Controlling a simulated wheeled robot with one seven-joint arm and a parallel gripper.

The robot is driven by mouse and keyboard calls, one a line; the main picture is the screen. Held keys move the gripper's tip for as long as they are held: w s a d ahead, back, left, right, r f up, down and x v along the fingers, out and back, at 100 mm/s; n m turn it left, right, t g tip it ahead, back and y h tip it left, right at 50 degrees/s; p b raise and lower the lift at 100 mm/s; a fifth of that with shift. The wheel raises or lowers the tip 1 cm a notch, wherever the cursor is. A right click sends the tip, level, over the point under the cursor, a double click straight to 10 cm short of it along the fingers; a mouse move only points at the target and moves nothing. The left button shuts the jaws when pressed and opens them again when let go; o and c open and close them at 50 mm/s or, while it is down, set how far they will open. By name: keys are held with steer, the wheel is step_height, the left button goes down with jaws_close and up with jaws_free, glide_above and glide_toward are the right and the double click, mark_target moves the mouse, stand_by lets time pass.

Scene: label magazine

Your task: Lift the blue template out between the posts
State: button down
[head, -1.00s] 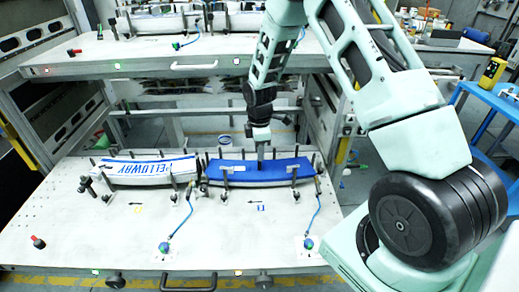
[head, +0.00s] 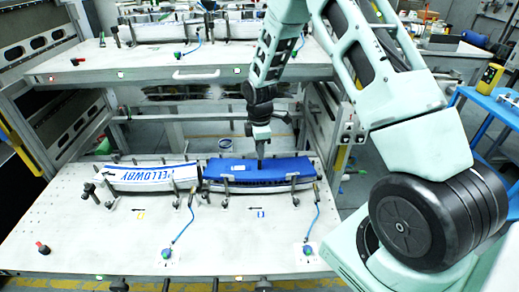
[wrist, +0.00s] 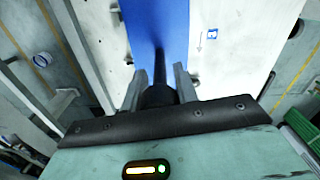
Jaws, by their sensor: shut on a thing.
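The blue template (head: 215,174) is a long, slightly curved blue plate over the right-hand stack on the lower table. Short metal posts (head: 225,186) stand along its front and back. A dark band shows under its front edge, and it looks slightly raised off the stack. My gripper (head: 260,160) is above its middle, pointing down. In the wrist view my gripper (wrist: 158,92) is shut on the dark upright grip of the blue template (wrist: 158,25). The fingers hide part of that grip.
A white stack (head: 150,179) with blue lettering lies between posts just left. Blue cables run to round fittings (head: 167,254) at the front. An upper shelf (head: 180,73) spans behind. The lower table's (head: 90,235) front left is mostly clear.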

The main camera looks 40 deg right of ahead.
steer(key=shift+r+p, duration=3.25)
steer(key=shift+r, duration=1.4)
